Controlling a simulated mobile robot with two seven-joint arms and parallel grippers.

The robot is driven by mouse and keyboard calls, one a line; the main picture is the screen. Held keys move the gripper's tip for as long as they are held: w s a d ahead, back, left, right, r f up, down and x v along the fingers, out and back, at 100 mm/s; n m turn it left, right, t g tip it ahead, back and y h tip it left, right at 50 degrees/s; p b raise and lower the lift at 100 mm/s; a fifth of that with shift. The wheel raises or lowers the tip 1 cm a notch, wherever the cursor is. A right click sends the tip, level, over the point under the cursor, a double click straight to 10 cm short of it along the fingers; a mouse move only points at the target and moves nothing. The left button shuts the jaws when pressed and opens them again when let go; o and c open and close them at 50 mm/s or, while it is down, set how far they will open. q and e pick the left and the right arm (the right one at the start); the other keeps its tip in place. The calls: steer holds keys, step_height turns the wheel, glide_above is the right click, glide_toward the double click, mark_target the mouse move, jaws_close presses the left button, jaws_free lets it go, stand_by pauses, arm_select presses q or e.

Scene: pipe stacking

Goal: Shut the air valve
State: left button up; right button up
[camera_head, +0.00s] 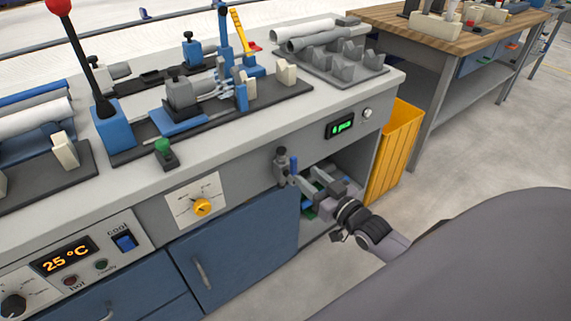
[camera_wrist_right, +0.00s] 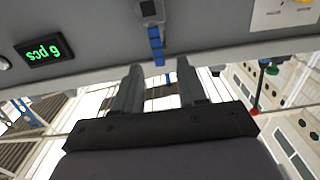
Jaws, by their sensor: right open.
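The air valve (camera_head: 281,165) is a small grey fitting on the front panel of the bench, with a blue lever (camera_head: 294,170) on its right side, pointing roughly up and down. In the right wrist view, the valve body (camera_wrist_right: 150,10) is at the top and the blue lever (camera_wrist_right: 156,45) points towards my fingers. My right gripper (camera_head: 308,181) is open and empty, just right of the lever. In the wrist view its fingers (camera_wrist_right: 159,72) stand apart with the lever end between or just beyond their tips; contact cannot be told. My left gripper is out of view.
A green counter display (camera_head: 341,126) is on the panel right of the valve. A yellow dial (camera_head: 202,207) and blue cabinet door (camera_head: 240,250) lie to the left and below. An orange bin (camera_head: 396,150) stands right of the open shelf. Pipes and fixtures cover the benchtop.

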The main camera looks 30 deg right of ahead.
mark_target(295, 164)
steer(key=shift+w+d+r, duration=0.15)
steer(key=shift+w, duration=0.45)
steer(key=shift+w+a+b, duration=0.15)
steer(key=shift+w+b, duration=0.15)
steer(key=shift+w, duration=1.3)
steer(key=shift+w+a+b, duration=0.15)
steer(key=shift+w+b, duration=0.1)
steer(key=shift+w, duration=1.3)
jaws_close()
